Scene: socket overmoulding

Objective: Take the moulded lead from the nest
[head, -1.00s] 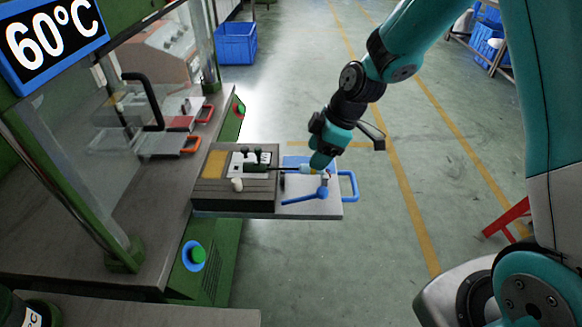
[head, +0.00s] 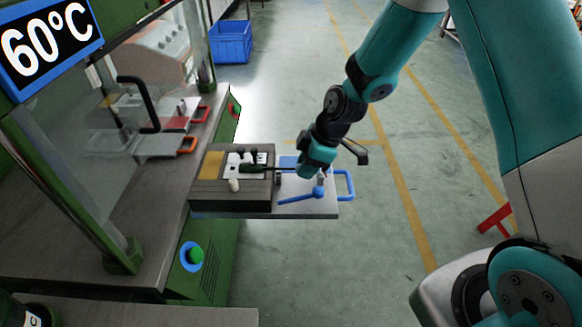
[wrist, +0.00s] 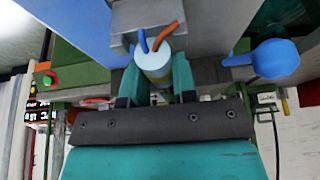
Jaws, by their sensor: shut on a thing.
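The nest (head: 240,199) is a brown-grey block on a pulled-out tray. The black moulded lead (head: 252,168) lies across its top, with a thin dark stretch running right to my gripper (head: 303,167). In the wrist view, my gripper (wrist: 158,86) is shut on the lead's pale cylindrical end (wrist: 153,62), from which a blue and an orange wire come out. My fingers hide the sides of this end. The lead's black body still appears to lie on the nest; any small gap beneath cannot be told.
The tray (head: 325,208) has a blue handle (head: 347,186) on its right and a blue lever (head: 302,196) in front of my gripper. The green machine stands left; open floor lies right.

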